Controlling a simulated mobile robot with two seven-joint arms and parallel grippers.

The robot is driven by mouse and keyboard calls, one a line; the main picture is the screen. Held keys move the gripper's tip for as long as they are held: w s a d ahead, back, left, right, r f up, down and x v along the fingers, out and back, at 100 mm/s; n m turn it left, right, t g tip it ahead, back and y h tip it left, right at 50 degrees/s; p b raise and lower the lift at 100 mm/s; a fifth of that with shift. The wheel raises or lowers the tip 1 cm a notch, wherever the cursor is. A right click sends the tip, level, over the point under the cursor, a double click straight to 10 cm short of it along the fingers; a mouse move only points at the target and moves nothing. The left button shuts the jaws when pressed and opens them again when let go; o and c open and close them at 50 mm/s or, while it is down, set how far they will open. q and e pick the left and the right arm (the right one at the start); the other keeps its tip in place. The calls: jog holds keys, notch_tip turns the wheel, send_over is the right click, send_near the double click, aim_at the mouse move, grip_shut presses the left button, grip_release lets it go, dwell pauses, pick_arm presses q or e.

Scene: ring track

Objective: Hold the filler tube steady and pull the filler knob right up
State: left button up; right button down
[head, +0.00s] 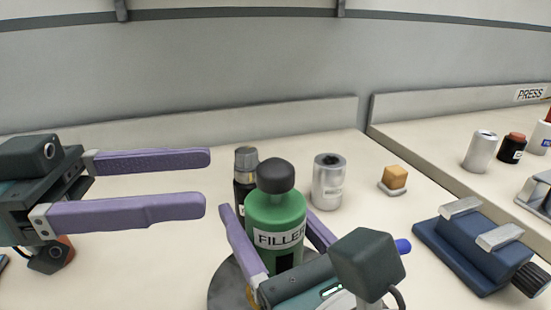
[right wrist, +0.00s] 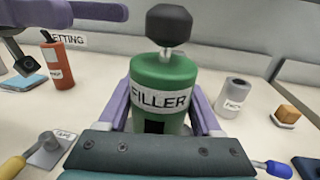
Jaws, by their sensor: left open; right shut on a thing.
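The filler tube (head: 275,223) is a green cylinder with a white FILLER label, standing upright on a round grey base (head: 226,287). It also shows in the right wrist view (right wrist: 164,77). The dark filler knob (head: 276,175) sits on top; in the right wrist view the knob (right wrist: 169,24) stands on a short thin stem just above the tube. My right gripper (head: 276,232) is shut on the tube, one purple finger on each side. My left gripper (head: 207,181) is open and empty, left of the knob, with its fingers pointing right towards it.
Behind the tube stand a dark bottle with a grey cap (head: 246,162) and a silver canister (head: 327,182). An orange block (head: 395,177) and a blue vice-like fixture (head: 480,247) are at the right. An orange-red bottle (right wrist: 65,58) stands at the left in the right wrist view.

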aim_at(275, 161)
pick_arm(q)
jog(key=d, duration=0.2)
jog(key=w+d, duration=0.1)
jog(key=d, duration=0.5)
jog(key=shift+w+d, duration=0.1)
jog(key=shift+w, duration=0.05)
jog(key=shift+c, duration=0.3)
grip_shut()
dwell(0.8)
